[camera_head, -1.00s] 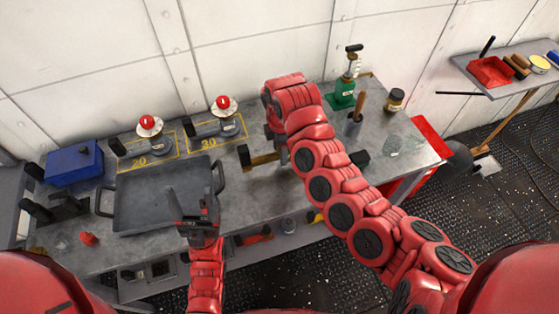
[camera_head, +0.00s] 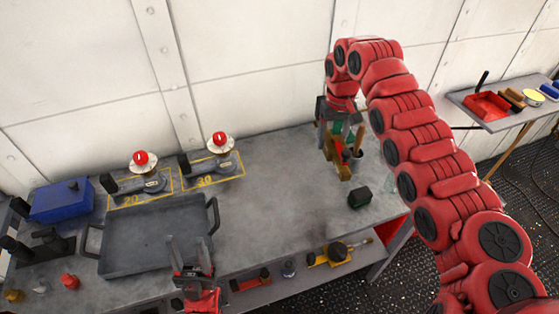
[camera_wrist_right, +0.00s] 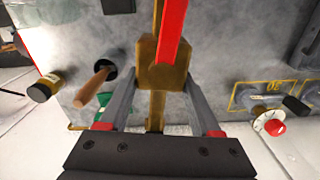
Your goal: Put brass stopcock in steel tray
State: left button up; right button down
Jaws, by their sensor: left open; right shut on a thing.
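The brass stopcock (camera_head: 343,172), with its red lever, hangs from my right gripper (camera_head: 336,115) above the back right of the bench. In the right wrist view the brass body (camera_wrist_right: 160,76) and red lever show between the fingers of my right gripper (camera_wrist_right: 160,92), which is shut on it. The steel tray (camera_head: 150,262) is a dark grey, shallow tray with side handles on the left of the bench. Its visible floor is empty. My left gripper (camera_head: 189,255) is open and empty at the tray's front right corner, hiding part of its rim.
Two gauge-like fittings with red knobs (camera_head: 145,160) (camera_head: 220,141) stand behind the tray. A blue box (camera_head: 62,200) is at the left. A dark block (camera_head: 359,197) lies right of clear bench surface (camera_head: 270,210). A wooden-handled tool in a cup (camera_wrist_right: 104,78) is near the stopcock.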

aim_at(157, 236)
jog(key=l+u, duration=0.1)
jog(key=u, duration=0.35)
jog(key=k+u, duration=0.1)
jog(key=u, duration=0.3)
jog(key=k+l+u, duration=0.1)
jog(key=u, duration=0.8)
jog(key=k+l, duration=0.05)
